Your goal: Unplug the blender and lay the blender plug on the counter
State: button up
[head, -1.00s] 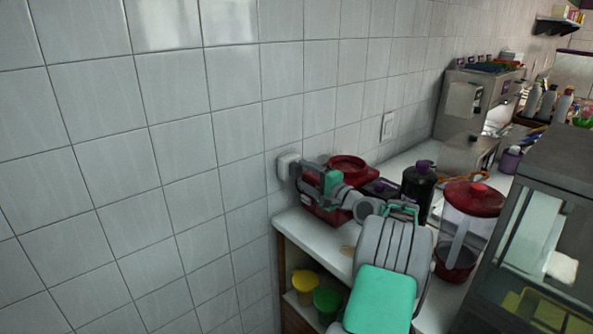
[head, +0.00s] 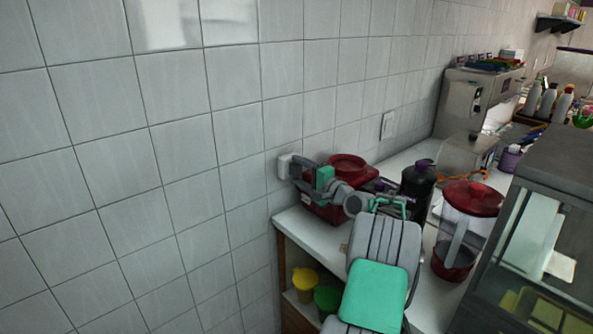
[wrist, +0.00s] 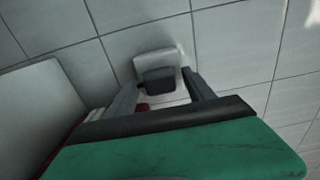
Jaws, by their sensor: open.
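The blender plug (wrist: 160,83) is a dark block sitting in a white wall outlet (wrist: 156,62). In the head view the outlet (head: 284,165) is on the tiled wall above the counter's left end. My gripper (wrist: 164,84) is open, its two fingers pointing at the outlet with the plug between their tips in the picture. I cannot tell if the fingers touch the plug. In the head view my gripper (head: 298,168) is at the wall by the outlet. The blender (head: 463,233), clear with a red lid and base, stands on the white counter (head: 433,290).
A red appliance (head: 347,170) sits behind my gripper on the counter. A dark bottle (head: 417,184) stands to its right. Yellow (head: 305,279) and green (head: 327,299) cups are on the shelf below. A glass-sided case (head: 540,240) stands at right.

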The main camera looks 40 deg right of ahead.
aim_at(300, 171)
jog(key=shift+c, duration=0.3)
grip_shut()
dwell(0.7)
jog(key=shift+s+d+b, duration=0.1)
jog(key=shift+s+b, duration=0.2)
jog(key=shift+s, duration=2.7)
jog(key=s+g+p, duration=0.1)
jog(key=g+p, duration=0.1)
jog(key=p, duration=0.3)
jog(key=s+g+p, duration=0.1)
jog(key=g+p, duration=0.1)
jog(key=p, duration=0.3)
jog(key=s+a+g+p, duration=0.1)
jog(key=g+p, duration=0.1)
jog(key=p, duration=0.3)
jog(key=shift+g, duration=0.4)
